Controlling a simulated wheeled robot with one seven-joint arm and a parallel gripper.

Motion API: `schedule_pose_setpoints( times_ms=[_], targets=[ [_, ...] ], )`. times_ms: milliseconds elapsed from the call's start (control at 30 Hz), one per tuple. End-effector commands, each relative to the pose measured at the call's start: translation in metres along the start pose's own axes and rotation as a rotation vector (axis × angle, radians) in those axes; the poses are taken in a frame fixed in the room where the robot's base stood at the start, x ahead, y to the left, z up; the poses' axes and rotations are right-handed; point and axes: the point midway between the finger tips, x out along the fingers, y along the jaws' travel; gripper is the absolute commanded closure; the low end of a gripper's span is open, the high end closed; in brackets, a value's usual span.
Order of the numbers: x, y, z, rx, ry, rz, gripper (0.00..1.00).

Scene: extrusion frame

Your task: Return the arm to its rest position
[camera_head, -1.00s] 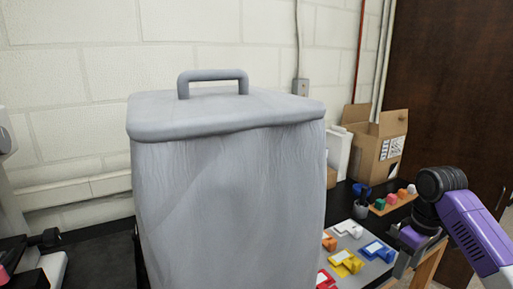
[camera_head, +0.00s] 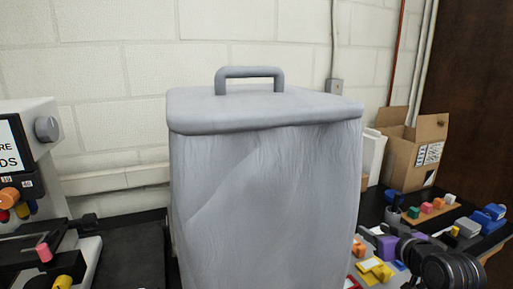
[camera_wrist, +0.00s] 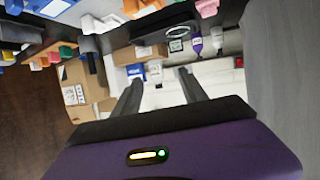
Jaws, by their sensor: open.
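My gripper (camera_wrist: 158,80) shows in the wrist view with its two dark fingers apart and nothing between them. Its purple body fills the bottom of that view. In the head view my arm (camera_head: 447,265), with a black joint and a purple part, is low at the right edge of the picture, in front of the table with coloured parts. The fingers are hard to make out there.
A large grey lidded bin (camera_head: 265,190) stands in the middle, close to me. An open cardboard box (camera_head: 412,152) and small coloured blocks (camera_head: 432,206) are on the right. A grey-white machine (camera_head: 28,150) stands on the left. A white wall is behind.

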Motion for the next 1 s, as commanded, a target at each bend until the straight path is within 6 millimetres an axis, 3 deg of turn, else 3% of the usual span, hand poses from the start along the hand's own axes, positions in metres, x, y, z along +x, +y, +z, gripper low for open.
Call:
schedule_pose_setpoints(
  times_ms=[33,200,567,767,1000],
  targets=[
    [-0.005,-0.016,0.009,0.034,0.049,-0.002,0.5],
    [-0.033,-0.049,0.027,0.133,0.213,0.024,0.5],
    [-0.119,-0.09,0.087,0.263,0.409,0.109,0.5],
    [-0.178,-0.107,0.123,0.288,0.461,0.157,0.5],
    [-0.261,-0.126,0.167,0.27,0.479,0.2,0.5]
  ],
)
